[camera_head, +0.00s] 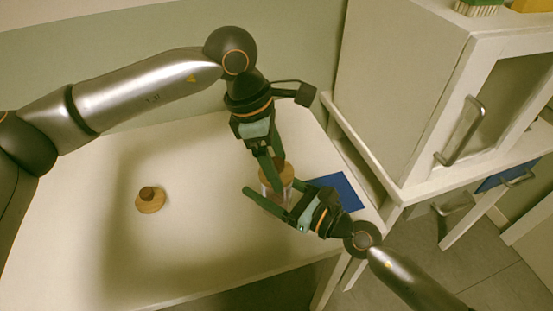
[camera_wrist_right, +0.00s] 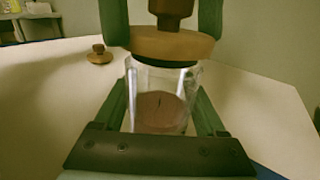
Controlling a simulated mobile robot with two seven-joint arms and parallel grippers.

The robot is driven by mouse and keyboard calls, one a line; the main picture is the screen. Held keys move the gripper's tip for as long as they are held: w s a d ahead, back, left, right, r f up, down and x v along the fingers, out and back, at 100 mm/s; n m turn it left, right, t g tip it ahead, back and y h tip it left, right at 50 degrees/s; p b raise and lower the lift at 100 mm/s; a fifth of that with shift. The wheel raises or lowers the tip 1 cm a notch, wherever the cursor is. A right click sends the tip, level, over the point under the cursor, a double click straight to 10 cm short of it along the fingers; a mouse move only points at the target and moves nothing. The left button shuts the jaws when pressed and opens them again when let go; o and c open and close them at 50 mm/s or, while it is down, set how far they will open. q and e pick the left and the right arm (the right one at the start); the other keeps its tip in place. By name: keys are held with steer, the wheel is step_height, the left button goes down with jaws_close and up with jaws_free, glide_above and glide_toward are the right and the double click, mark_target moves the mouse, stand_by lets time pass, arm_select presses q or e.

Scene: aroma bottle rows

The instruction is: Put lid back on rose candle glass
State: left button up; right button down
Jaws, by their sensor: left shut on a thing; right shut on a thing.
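The candle glass (camera_wrist_right: 160,95) is clear, with rose-brown wax and a wick inside. It stands upright between the fingers of my right gripper (camera_wrist_right: 162,110), which is shut on it; in the head view the fingers partly hide it. A round wooden lid (camera_wrist_right: 165,43) with a brown knob (camera_wrist_right: 172,8) and a dark underside is at the glass's mouth, roughly level. Whether it is fully seated cannot be told. My left gripper (camera_head: 272,168) comes down from above and is shut on the lid's knob.
Another wooden lid (camera_head: 150,201) with a brown knob lies on the white table (camera_head: 200,262), left of the glass. A blue mat (camera_head: 338,190) lies at the table's right side. A white cabinet (camera_head: 400,100) stands at the right. The table's left and middle are mostly clear.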

arm_select(q)
steer(key=shift+f, duration=0.65)
arm_select(e)
steer(key=shift+f, duration=0.1)
arm_select(q)
steer(key=o, duration=1.2)
steer(key=shift+c, duration=0.2)
steer(key=shift+r, duration=0.1)
steer(key=v, duration=1.2)
arm_select(e)
jaws_free()
